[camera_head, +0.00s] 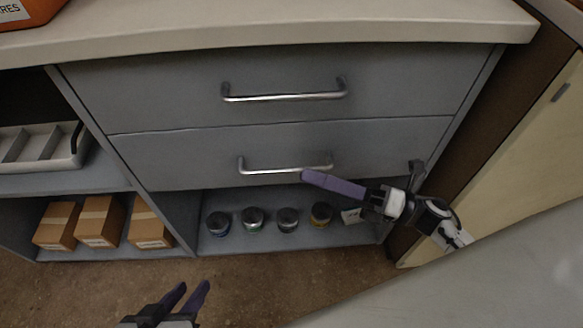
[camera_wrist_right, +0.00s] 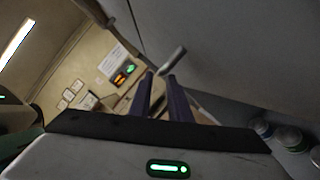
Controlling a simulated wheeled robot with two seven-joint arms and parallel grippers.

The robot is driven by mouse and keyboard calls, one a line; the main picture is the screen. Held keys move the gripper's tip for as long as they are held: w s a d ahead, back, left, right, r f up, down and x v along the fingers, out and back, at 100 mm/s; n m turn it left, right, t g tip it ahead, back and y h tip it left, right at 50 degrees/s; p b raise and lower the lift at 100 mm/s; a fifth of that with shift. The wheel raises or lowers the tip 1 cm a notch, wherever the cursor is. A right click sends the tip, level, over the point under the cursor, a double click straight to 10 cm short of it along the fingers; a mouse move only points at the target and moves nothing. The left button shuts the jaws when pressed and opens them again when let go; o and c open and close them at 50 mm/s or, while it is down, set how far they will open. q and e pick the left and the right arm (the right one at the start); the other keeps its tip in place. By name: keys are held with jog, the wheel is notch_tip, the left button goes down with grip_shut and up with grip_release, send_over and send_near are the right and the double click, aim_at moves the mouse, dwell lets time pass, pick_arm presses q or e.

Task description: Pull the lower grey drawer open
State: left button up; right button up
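The lower grey drawer (camera_head: 190,163) is flush with the cabinet front, below the upper drawer. Its metal bar handle (camera_head: 262,171) runs across its lower half. My right gripper (camera_head: 304,177) reaches in from the right, its purple fingertips at the right part of this handle. In the right wrist view, the fingers of this gripper (camera_wrist_right: 160,76) stand apart, with the handle bar (camera_wrist_right: 175,58) at their tips; contact is unclear. My left gripper (camera_head: 194,288) is open and empty, low over the floor, well away from the drawer.
The upper drawer (camera_head: 390,83) is closed under the pale countertop (camera_head: 300,33). Several small jars stand on the shelf below (camera_head: 255,238). Cardboard boxes (camera_head: 98,222) and a white divided tray (camera_head: 40,148) sit at left. A cream panel (camera_head: 510,160) stands at right.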

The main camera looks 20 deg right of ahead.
aim_at(292, 169)
jog(key=x, duration=0.5)
jog(key=shift+a, duration=0.1)
grip_shut()
